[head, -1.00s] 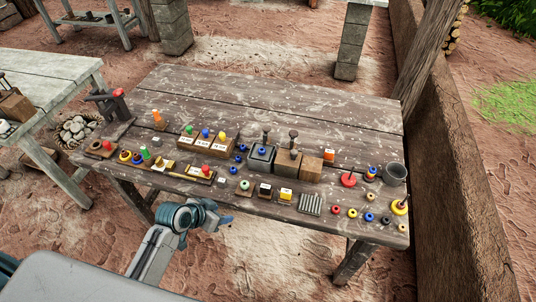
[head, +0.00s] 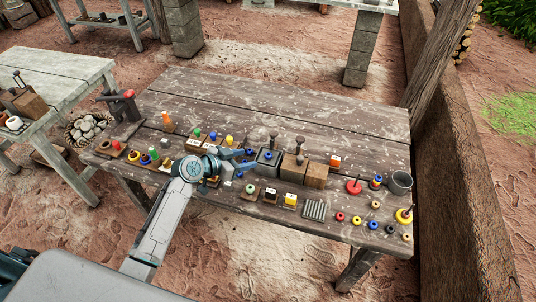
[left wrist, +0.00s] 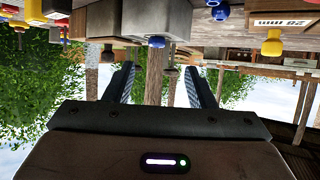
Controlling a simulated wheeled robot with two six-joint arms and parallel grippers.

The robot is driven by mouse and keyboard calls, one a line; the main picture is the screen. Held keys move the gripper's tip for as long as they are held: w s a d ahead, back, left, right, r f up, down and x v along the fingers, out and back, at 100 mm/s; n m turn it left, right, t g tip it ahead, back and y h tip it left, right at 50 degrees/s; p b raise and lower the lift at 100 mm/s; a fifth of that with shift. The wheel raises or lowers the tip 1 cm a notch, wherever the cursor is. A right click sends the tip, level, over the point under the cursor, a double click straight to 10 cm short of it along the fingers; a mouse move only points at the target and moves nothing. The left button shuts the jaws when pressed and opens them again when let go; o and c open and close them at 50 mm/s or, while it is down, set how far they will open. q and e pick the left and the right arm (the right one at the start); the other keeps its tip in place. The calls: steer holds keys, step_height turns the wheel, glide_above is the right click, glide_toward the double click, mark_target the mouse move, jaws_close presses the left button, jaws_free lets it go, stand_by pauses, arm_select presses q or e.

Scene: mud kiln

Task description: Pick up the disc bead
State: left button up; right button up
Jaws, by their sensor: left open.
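My left gripper (head: 248,159) is over the middle of the wooden table (head: 330,123), its fingers pointing right toward a grey block (head: 267,163) with a blue bead (head: 268,155) on it. In the left wrist view, which is upside down, the gripper (left wrist: 157,72) is open and empty. The blue bead (left wrist: 156,41) on the grey block (left wrist: 150,20) shows beyond and between the fingers, apart from them. Several small round beads lie at the table's right front, among them a red one (head: 340,216) and a blue one (head: 373,225). I cannot tell which is the disc bead.
A wooden block (head: 317,175), a grey cup (head: 400,182), a red disc (head: 354,186) and a ribbed grey plate (head: 315,209) stand to the right. Small pegs and coloured pieces crowd the left side. The back of the table is clear.

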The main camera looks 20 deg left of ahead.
mark_target(267, 155)
arm_select(q)
steer(key=p+x, duration=0.3)
steer(key=x, duration=0.4)
steer(key=shift+d, duration=0.3)
steer(key=shift+w+d+f, duration=0.2)
steer(key=shift+w+f, duration=0.05)
steer(key=shift+w, duration=0.05)
jaws_close()
